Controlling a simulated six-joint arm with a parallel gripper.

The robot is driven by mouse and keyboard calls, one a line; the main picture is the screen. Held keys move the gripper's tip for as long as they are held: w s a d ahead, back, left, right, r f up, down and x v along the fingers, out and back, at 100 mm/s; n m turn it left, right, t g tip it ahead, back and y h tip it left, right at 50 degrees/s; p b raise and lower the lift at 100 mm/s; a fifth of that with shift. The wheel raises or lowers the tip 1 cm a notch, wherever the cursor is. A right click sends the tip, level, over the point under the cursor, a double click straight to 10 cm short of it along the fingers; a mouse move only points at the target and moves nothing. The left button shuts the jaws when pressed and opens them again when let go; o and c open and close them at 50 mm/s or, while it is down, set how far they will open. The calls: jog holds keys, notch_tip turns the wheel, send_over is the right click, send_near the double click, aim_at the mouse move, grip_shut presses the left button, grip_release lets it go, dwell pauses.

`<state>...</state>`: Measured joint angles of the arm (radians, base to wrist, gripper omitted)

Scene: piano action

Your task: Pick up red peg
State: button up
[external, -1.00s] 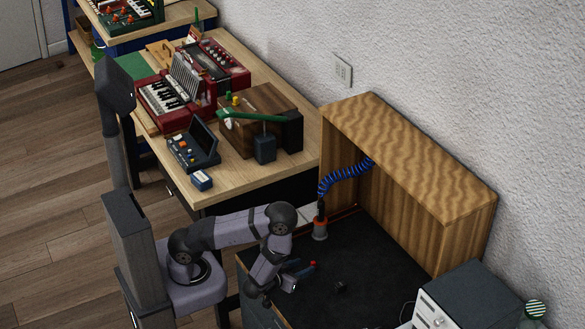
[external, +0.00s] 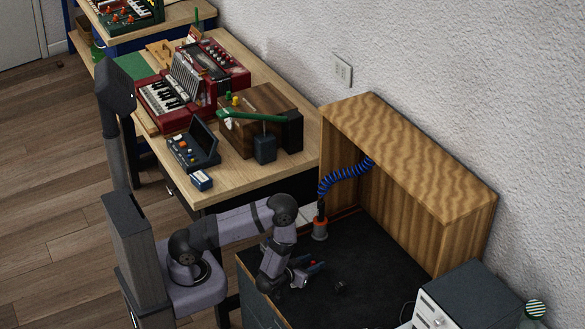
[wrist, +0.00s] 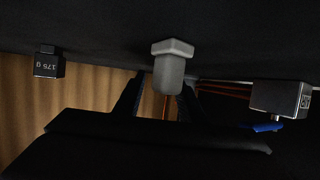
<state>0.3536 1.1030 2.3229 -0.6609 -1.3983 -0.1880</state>
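No thing is clearly a red peg. In the external view a small red piece (external: 313,263) lies on the black bench top beside blue-handled parts, too small to make out. My gripper (external: 299,282) is low over the bench, just left of and nearer the camera than these. In the wrist view my gripper's two dark fingers (wrist: 160,92) are apart. A grey, hex-ended plug-like piece (wrist: 172,66) shows between or in front of them; contact cannot be told. Thin reddish strips (wrist: 222,91) run behind, to the right. Nothing is visibly held.
A dark block marked 175 g (wrist: 48,64) is at left in the wrist view, and a grey box (wrist: 281,98) with a blue piece (wrist: 263,127) at right. A wooden shelf (external: 400,150) stands behind the black bench top (external: 375,255). A white-fronted device (external: 440,310) is at right.

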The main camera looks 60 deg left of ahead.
aim_at(313, 262)
jog(key=shift+w+a+f, duration=0.15)
jog(key=shift+w, duration=0.25)
grip_shut()
dwell(0.4)
jog(key=shift+r+p, duration=1.1)
jog(key=shift+r, duration=3.9)
